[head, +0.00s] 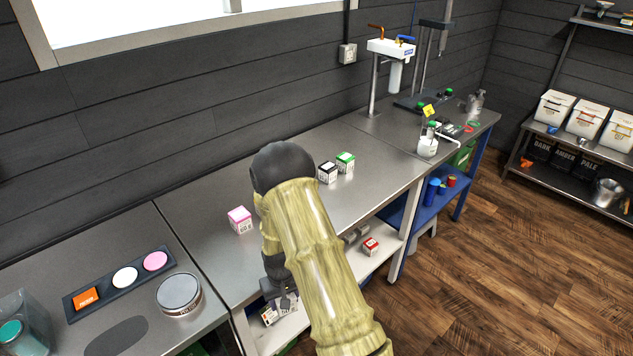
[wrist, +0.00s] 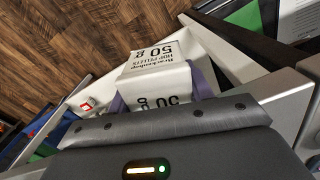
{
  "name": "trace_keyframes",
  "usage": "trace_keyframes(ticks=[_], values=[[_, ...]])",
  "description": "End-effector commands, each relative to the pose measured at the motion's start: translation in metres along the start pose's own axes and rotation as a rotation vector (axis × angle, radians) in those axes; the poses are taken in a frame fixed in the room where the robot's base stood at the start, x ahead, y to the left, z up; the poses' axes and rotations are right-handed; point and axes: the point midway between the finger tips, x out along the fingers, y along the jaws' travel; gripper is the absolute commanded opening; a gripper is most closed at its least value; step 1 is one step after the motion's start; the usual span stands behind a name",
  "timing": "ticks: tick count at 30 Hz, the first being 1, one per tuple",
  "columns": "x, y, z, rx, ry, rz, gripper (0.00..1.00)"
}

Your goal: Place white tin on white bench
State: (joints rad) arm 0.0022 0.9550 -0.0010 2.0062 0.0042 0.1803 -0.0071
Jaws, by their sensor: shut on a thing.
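In the wrist view my gripper (wrist: 160,95) is shut on a white tin (wrist: 156,65), a small box with black "50 g" and "hop pellets" lettering. Purple-grey finger pads lie on either side of it. In the head view my gripper (head: 283,299) is low at the front of the white bench, by its lower shelf. My arm hides part of this area, and the held tin is hard to tell apart there. The white bench (head: 203,220) has a steel top and white legs.
A pink tin (head: 240,220), a black tin (head: 327,172) and a green tin (head: 345,162) stand on the benchtop, with bare steel between. A red tin (head: 370,246) sits on the lower shelf. A round can (head: 179,294) stands on the left bench.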

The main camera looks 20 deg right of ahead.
Motion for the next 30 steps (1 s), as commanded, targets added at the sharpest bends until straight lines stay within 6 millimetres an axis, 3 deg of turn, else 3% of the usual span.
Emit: trace_keyframes(ticks=[17, 30], values=[[-0.005, 0.0, -0.002, -0.009, 0.002, -0.001, 0.25], [-0.081, 0.0, -0.01, -0.154, 0.005, -0.003, 0.25]])
